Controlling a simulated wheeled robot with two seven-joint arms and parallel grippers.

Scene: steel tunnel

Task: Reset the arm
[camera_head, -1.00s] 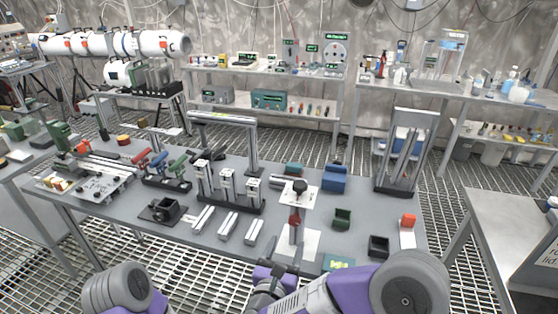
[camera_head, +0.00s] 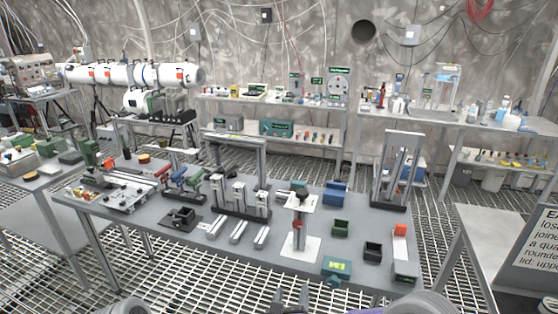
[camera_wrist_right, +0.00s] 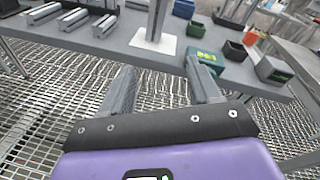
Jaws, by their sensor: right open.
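My right gripper (camera_wrist_right: 160,92) is open and empty in the right wrist view. Its two grey fingers are apart, over the floor grating just short of the front edge of the grey workbench (camera_head: 150,212). In the head view the right gripper (camera_head: 290,298) shows only at the bottom edge, below the bench. Parts of my arms show at the bottom edge. My left gripper is not in view.
Near the bench's front edge stand a teal device (camera_head: 337,266), a black open box (camera_head: 373,251), a green open box (camera_head: 340,229) and a stand on a white plate (camera_head: 298,248). A grey table (camera_head: 490,245) stands at right. Grating floor lies in front.

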